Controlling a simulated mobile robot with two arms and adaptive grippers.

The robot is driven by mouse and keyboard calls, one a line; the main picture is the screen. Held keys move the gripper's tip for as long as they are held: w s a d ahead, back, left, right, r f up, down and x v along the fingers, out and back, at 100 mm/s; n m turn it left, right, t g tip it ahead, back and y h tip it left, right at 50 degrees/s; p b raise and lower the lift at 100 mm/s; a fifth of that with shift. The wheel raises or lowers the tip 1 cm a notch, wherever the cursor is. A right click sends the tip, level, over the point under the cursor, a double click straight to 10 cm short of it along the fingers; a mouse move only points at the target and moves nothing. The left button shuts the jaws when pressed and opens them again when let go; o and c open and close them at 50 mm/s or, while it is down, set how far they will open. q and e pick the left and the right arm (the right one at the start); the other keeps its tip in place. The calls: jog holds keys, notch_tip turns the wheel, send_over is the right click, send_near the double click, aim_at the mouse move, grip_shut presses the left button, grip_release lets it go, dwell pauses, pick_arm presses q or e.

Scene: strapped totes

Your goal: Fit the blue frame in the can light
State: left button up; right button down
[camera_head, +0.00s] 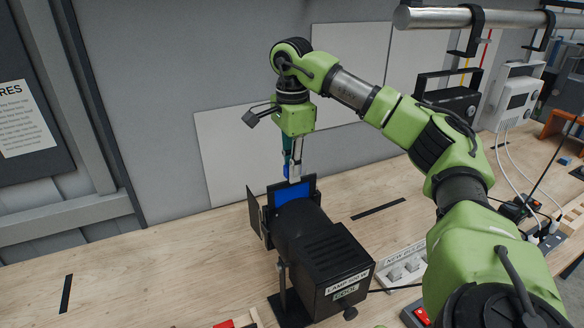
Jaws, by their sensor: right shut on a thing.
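The can light (318,248) is a black lamp housing on a stand at the middle of the bench, with its back and a label toward me. Black flaps stick out at its far, front end. The blue frame (292,195) has a blue sheet with a dark border and stands upright at that front end. Its lower part is hidden behind the housing, so I cannot tell how deep it sits in the light. My right gripper (293,174) points down from above and is shut on the top of the blue frame. My left gripper is not in view.
A strip labelled for new bulbs (404,265) lies right of the light, near my right arm. Lamps hang from a metal pipe (470,16) at the upper right. Cables and plugs crowd the right side. The wooden bench (150,265) is mostly clear on the left.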

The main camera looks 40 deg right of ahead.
aim_at(292, 188)
jog(key=shift+f+b, duration=1.65)
jog(key=shift+f, duration=1.2)
jog(key=c, duration=2)
grip_release()
notch_tip(292, 188, up, 12)
jog(key=shift+r, duration=0.1)
